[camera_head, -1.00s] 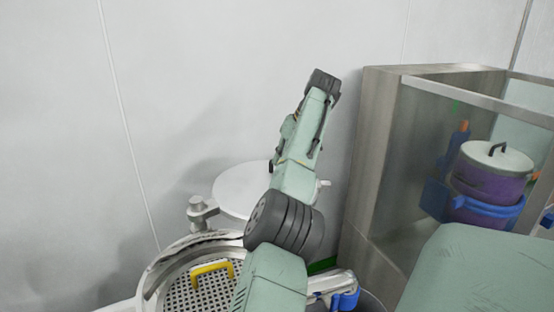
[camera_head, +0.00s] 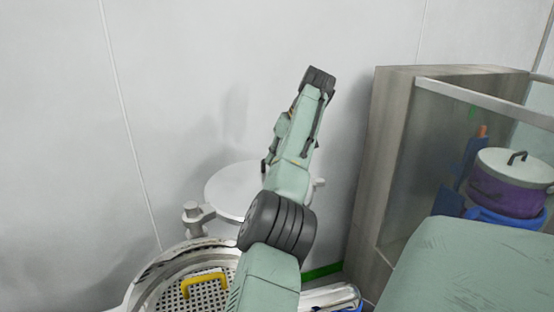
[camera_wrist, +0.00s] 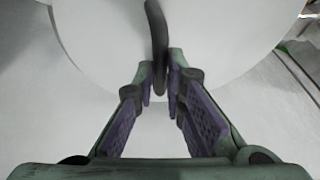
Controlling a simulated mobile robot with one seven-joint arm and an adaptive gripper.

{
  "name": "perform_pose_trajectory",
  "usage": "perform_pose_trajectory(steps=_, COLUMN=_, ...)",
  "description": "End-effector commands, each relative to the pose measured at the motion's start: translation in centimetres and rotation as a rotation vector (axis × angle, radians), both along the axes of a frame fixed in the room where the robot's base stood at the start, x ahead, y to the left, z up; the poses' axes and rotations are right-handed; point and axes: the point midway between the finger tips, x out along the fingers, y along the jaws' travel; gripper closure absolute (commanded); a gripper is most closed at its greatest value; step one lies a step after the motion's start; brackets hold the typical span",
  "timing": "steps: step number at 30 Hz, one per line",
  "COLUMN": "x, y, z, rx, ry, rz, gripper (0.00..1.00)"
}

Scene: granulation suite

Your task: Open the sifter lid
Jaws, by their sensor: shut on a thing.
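The sifter lid (camera_head: 228,191) is a flat white disc behind the round metal sifter (camera_head: 140,292) in the head view. A metal post (camera_head: 193,214) with a knob stands at its left edge. The sifter's top is uncovered beside it, showing a perforated screen (camera_head: 172,299) with a yellow handle (camera_head: 204,281). In the wrist view the white lid (camera_wrist: 100,40) fills the upper part. My gripper (camera_wrist: 161,82) is shut on its dark curved handle (camera_wrist: 157,25). My arm hides the gripper and the lid's right part in the head view.
A pale wall (camera_head: 250,50) is behind the sifter.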

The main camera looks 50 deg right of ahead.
Motion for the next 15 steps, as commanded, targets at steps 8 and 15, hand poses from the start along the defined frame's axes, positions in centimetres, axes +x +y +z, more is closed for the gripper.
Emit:
perform_pose_trajectory(steps=8, x=0.00, y=-0.02, z=0.06, rx=-0.001, ry=-0.001, rz=-0.001, gripper=0.87)
perform_pose_trajectory(steps=15, x=0.00, y=-0.01, z=0.04, rx=0.000, ry=-0.001, rz=0.000, gripper=0.71)
